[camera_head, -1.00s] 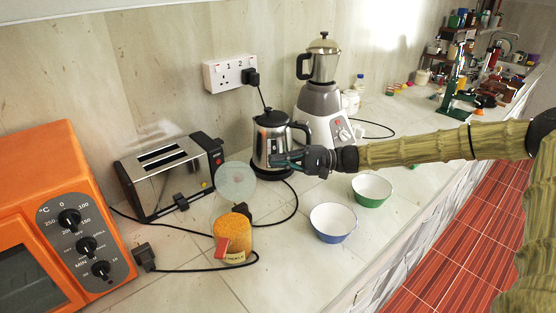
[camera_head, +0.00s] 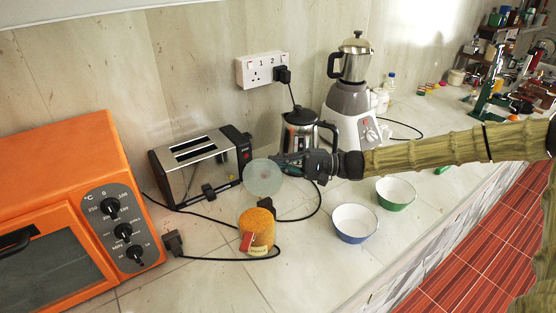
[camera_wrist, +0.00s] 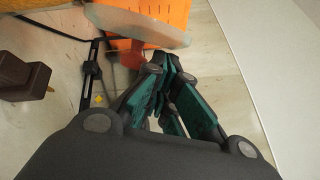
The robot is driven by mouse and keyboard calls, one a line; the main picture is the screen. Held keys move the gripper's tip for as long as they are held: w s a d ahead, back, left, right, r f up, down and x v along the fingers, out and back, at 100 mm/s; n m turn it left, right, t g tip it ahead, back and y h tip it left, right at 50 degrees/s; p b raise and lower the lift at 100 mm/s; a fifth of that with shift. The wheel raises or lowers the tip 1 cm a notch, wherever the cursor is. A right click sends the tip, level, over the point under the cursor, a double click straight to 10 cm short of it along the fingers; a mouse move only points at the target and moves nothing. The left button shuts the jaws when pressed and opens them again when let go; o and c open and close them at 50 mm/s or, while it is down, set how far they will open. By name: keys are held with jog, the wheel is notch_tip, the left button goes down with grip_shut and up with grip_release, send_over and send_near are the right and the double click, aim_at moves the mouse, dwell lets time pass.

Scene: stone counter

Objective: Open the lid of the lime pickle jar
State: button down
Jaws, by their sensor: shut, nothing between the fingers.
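The lime pickle jar (camera_head: 258,232) stands on the counter, filled with orange-yellow contents and bearing a red and white label. Its pale translucent round lid (camera_head: 263,178) is raised steeply above the back of the jar, leaving the mouth uncovered. Whether the lid's lower edge is joined to the rim is unclear. My gripper (camera_head: 276,160) is shut and empty, just behind the lid's upper right edge in the head view. In the wrist view the dark and teal fingers (camera_wrist: 172,68) are together, close to the lid (camera_wrist: 140,25); contact cannot be told.
The toaster (camera_head: 200,165) stands left of the lid and the steel kettle (camera_head: 299,135) behind my gripper. Cords and a black plug (camera_head: 265,204) lie around the jar. The orange oven (camera_head: 60,190) is at left. Blue (camera_head: 355,222) and green (camera_head: 396,193) bowls are at right.

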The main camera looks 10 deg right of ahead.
jog(key=shift+s+b, duration=0.1)
jog(key=shift+b, duration=0.25)
jog(key=shift+s+a+r+n+h+b, duration=0.2)
jog(key=shift+s+r+n+b, duration=0.25)
jog(key=shift+n+b, duration=0.35)
jog(key=shift+s+a+r+n+h+b, duration=0.2)
jog(key=shift+s+r+n+b, duration=0.35)
jog(key=shift+b, duration=0.4)
jog(key=shift+w+d+f, duration=0.1)
jog(key=shift+w+f, duration=0.05)
